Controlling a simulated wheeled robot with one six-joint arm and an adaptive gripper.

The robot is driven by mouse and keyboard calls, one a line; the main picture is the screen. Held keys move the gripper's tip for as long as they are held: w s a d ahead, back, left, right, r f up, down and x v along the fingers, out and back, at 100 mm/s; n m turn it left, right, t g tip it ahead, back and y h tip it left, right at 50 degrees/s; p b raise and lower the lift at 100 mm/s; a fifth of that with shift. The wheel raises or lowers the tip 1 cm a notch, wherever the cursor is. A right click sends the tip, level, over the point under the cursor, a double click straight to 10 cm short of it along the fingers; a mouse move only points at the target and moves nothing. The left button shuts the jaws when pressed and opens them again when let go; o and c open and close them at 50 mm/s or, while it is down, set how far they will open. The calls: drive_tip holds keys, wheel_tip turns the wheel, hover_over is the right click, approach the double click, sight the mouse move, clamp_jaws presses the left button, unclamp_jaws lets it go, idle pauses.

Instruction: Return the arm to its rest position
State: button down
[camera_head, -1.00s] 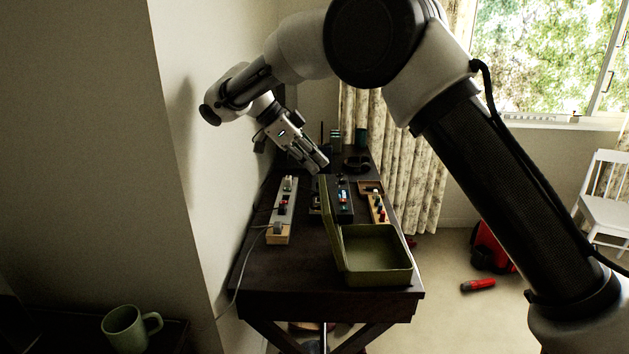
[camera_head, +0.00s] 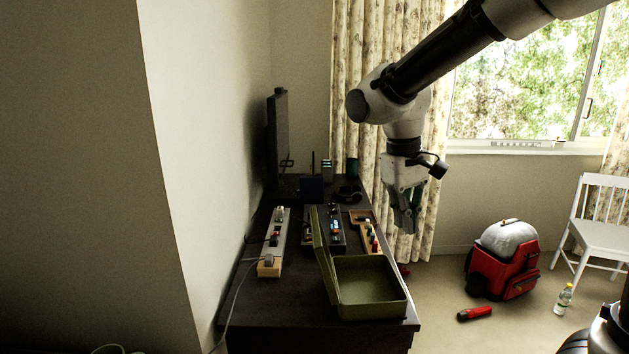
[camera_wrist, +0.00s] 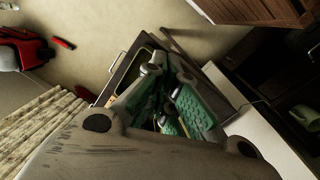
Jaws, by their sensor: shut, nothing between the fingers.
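My gripper (camera_head: 406,222) hangs from my arm in the head view, fingers pointing down. It is shut and empty, to the right of the dark desk (camera_head: 285,315) and in front of the curtain. In the wrist view, my gripper's green-padded fingers (camera_wrist: 172,105) fill the middle and hide part of the desk behind them. An open olive-green box (camera_head: 372,306) stands at the desk's near right end with its lid raised on the left side.
Power strips (camera_head: 272,245) and small devices lie on the desk, with a monitor (camera_head: 279,140) behind. A red backpack (camera_head: 503,270), a red object (camera_head: 474,313), a bottle (camera_head: 564,298) and a white chair (camera_head: 600,225) stand or lie at right. Open floor lies between desk and backpack.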

drive_tip(key=s+d+r+m+t, duration=0.2)
drive_tip(key=s+d, duration=0.6)
drive_tip(key=d, duration=0.1)
drive_tip(key=s+d+r+m+t+y, duration=0.1)
drive_tip(key=s+d+r+m+t, duration=0.1)
drive_tip(key=s+d, duration=0.6)
drive_tip(key=shift+s+d+t, duration=0.2)
drive_tip(key=shift+d+t, duration=0.1)
drive_tip(key=shift+d, duration=0.2)
